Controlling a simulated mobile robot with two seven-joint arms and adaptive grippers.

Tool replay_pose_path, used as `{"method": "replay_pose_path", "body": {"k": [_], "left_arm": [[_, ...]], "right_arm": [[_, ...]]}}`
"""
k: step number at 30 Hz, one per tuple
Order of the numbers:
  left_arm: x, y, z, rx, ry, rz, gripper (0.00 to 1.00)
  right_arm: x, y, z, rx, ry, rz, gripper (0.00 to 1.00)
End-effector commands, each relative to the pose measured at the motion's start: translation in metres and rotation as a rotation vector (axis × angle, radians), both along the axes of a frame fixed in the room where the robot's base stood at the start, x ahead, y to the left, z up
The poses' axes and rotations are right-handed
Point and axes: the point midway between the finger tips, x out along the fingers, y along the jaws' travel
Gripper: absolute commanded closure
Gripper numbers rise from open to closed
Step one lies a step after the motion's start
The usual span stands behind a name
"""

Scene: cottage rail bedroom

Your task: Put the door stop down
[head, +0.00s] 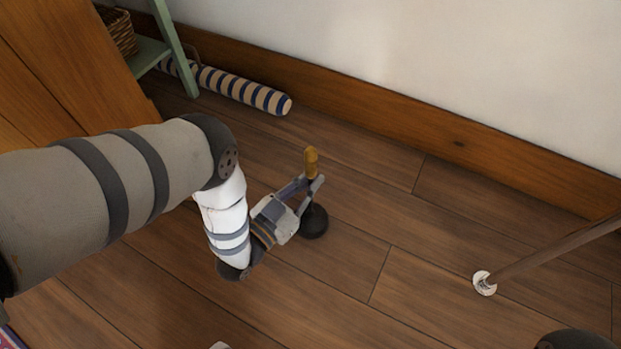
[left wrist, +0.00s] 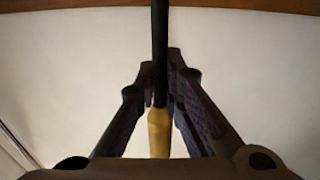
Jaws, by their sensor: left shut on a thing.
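The door stop has an upright wooden handle (head: 311,160) and a round black base (head: 313,222). My left gripper (head: 313,186) is shut on it between handle and base. In the left wrist view the door stop's dark rod and tan handle (left wrist: 159,132) run between the two fingers of my left gripper (left wrist: 161,85). The base is at or very near the plank floor (head: 340,270); I cannot tell whether it touches. The base is out of the left wrist view. My right gripper is not in view.
A blue-and-cream striped roll (head: 240,88) lies along the wooden baseboard (head: 400,95). A green stand (head: 173,45) with a basket (head: 118,32) is at the upper left. A brown pole (head: 550,250) with a pale round end slants at the right. Floor around the door stop is clear.

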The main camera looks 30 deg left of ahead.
Motion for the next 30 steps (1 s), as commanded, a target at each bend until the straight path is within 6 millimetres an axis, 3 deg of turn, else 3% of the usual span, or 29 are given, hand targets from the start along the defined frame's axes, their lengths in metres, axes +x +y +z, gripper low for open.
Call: {"method": "replay_pose_path", "body": {"k": [5, 6, 8, 18, 23, 30], "left_arm": [[0.001, 0.0, -0.002, -0.002, -0.008, 0.0, 1.0], [0.0, 0.0, -0.003, 0.0, 0.001, 0.0, 0.82], [0.0, 0.0, -0.003, 0.0, 0.001, 0.0, 0.71], [0.0, 0.0, 0.002, 0.0, 0.0, 0.0, 0.71], [-0.029, 0.007, 0.002, 0.001, 0.004, 0.001, 0.71], [-0.088, 0.021, 0.006, 0.001, 0.0, 0.002, 0.71]], "right_arm": [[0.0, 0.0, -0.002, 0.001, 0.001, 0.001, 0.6], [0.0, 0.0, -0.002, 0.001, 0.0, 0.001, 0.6], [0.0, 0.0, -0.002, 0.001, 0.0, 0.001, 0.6], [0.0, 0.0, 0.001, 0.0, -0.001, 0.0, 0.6], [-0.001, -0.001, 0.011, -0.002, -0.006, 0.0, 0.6], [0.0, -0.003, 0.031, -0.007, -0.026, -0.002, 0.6]]}}
